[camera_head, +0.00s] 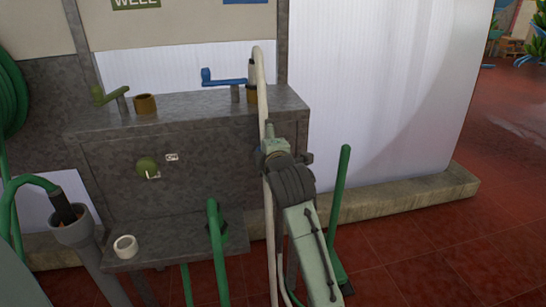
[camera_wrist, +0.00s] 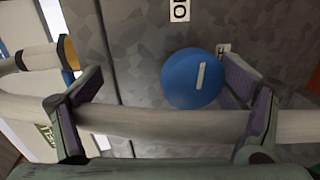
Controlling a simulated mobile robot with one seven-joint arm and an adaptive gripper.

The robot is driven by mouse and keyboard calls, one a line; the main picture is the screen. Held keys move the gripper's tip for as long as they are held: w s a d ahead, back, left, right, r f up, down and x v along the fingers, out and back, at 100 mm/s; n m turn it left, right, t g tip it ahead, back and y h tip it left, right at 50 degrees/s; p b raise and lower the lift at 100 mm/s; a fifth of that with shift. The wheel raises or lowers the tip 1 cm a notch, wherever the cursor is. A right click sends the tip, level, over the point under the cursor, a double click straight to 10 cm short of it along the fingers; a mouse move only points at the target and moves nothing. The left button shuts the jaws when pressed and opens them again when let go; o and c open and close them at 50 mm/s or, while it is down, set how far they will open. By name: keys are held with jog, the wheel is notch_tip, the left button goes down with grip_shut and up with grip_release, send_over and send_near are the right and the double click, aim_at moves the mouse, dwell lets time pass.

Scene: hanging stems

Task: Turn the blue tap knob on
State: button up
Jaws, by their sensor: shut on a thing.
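The round blue knob (camera_wrist: 192,80) with a pale bar mark is on the grey metal panel in the wrist view. My gripper (camera_wrist: 165,90) faces it, with the two fingers widely separated to its left and right. The right finger is close beside the knob; a gap shows on the left. A pale hose (camera_wrist: 150,122) runs across between the fingers, in front of the panel, and the fingers bear on it. In the head view my gripper (camera_head: 275,142) is at the front of the grey cabinet (camera_head: 210,150), beside the hose, and mostly hides the knob.
A blue lever (camera_head: 225,81) and a green lever (camera_head: 104,95) stand on the cabinet top. A green knob (camera_head: 147,166) is on its left front. A low shelf (camera_head: 175,250) carries a white roll (camera_head: 125,246). A green pole (camera_head: 340,205) stands right of my arm.

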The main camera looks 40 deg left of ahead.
jog(key=shift+s+d+r+t, duration=0.15)
jog(key=shift+s+d+r, duration=0.2)
jog(key=shift+d+r, duration=0.25)
jog(key=shift+s+d+r+t, duration=0.15)
jog(key=shift+s+d+r, duration=0.25)
jog(key=shift+r, duration=0.2)
jog(key=shift+f+b+v, duration=0.1)
jog(key=shift+f+v, duration=0.2)
jog(key=shift+v, duration=1.2)
jog(key=shift+f+b+v, duration=0.15)
jog(key=shift+f+v, duration=0.15)
jog(key=shift+v, duration=1.2)
jog(key=shift+f+b+v, duration=0.1)
jog(key=shift+f+v, duration=0.25)
jog(key=shift+v, duration=1.15)
jog(key=shift+d, duration=0.1)
jog(key=shift+s+r, duration=0.1)
jog(key=shift+r, duration=0.05)
